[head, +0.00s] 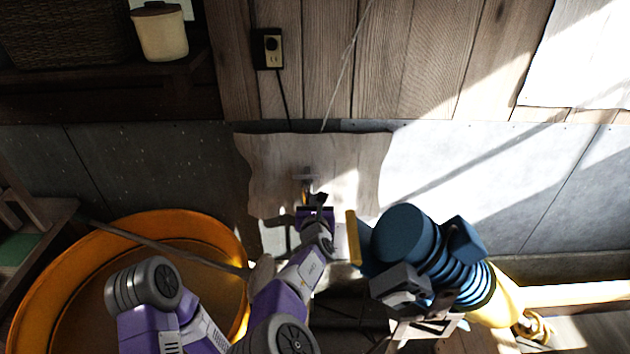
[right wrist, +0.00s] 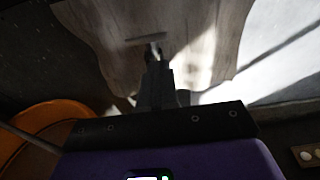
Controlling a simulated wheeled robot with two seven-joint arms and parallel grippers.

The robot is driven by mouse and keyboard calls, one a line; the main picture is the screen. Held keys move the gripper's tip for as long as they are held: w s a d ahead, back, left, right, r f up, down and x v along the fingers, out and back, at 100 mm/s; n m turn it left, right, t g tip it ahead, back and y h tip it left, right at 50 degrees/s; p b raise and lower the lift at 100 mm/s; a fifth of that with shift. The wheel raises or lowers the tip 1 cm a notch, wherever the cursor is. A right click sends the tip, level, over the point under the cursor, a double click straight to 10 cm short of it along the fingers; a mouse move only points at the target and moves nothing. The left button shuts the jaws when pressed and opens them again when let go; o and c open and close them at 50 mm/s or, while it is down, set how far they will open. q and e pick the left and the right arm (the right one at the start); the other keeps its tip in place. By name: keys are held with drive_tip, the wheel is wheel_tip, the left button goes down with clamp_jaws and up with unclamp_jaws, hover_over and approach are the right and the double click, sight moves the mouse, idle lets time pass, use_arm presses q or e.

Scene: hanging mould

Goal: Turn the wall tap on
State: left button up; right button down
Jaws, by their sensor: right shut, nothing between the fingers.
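The wall tap (head: 306,176) is a small metal fitting with a crossbar on a pale, wavy-edged wooden board (head: 275,155). In the right wrist view the tap's bar (right wrist: 146,39) lies across the board, just beyond my fingertips. My right gripper (head: 320,198) is shut and empty, its tips close below and slightly right of the tap. It also shows in the right wrist view (right wrist: 154,55), pointing at the tap. I cannot tell whether the fingers touch it. The gripper partly hides the tap's lower part. My left gripper is not in view.
A large orange tub (head: 190,222) stands at lower left with a pole across it. A blue ribbed machine (head: 405,235) with yellow parts stands close right of my right arm. A wall socket (head: 271,48) with a hanging cord is above the board. Grey wall panels lie right.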

sight(316, 178)
drive_tip(key=w, duration=0.3)
drive_tip(key=w+f, duration=0.1)
drive_tip(key=w, duration=0.3)
drive_tip(key=w+f, duration=0.1)
drive_tip(key=w, duration=0.3)
drive_tip(key=shift+f, duration=0.2)
drive_tip(key=shift+d, duration=0.15)
